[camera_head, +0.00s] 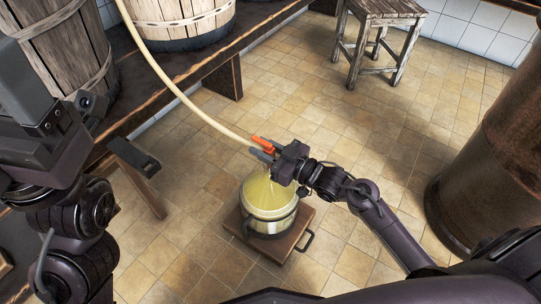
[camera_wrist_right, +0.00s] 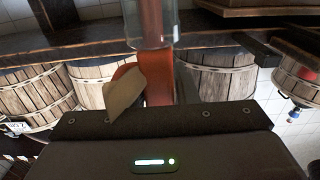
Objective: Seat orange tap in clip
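The orange tap (camera_head: 262,142) is at the end of a pale hose (camera_head: 190,103). My right gripper (camera_head: 266,152) is around the tap and appears shut on it, holding it above a vessel (camera_head: 268,212) of yellowish liquid. In the right wrist view the tap (camera_wrist_right: 156,82) stands upright in front of the palm, with a clear tube (camera_wrist_right: 150,24) beyond it and the cut-looking hose end (camera_wrist_right: 123,98) beside it. A dark bracket (camera_head: 132,154) by the bench may be the clip; I cannot tell. My left arm is at the left; its fingers are not clear.
The vessel stands on a wooden board (camera_head: 299,238) with a handle. Wooden tubs (camera_head: 180,18) stand on a long dark bench (camera_head: 190,72) at the back left. A stool (camera_head: 385,12) is at the back, and a large rusty drum (camera_head: 490,150) at right. Tiled floor between them is clear.

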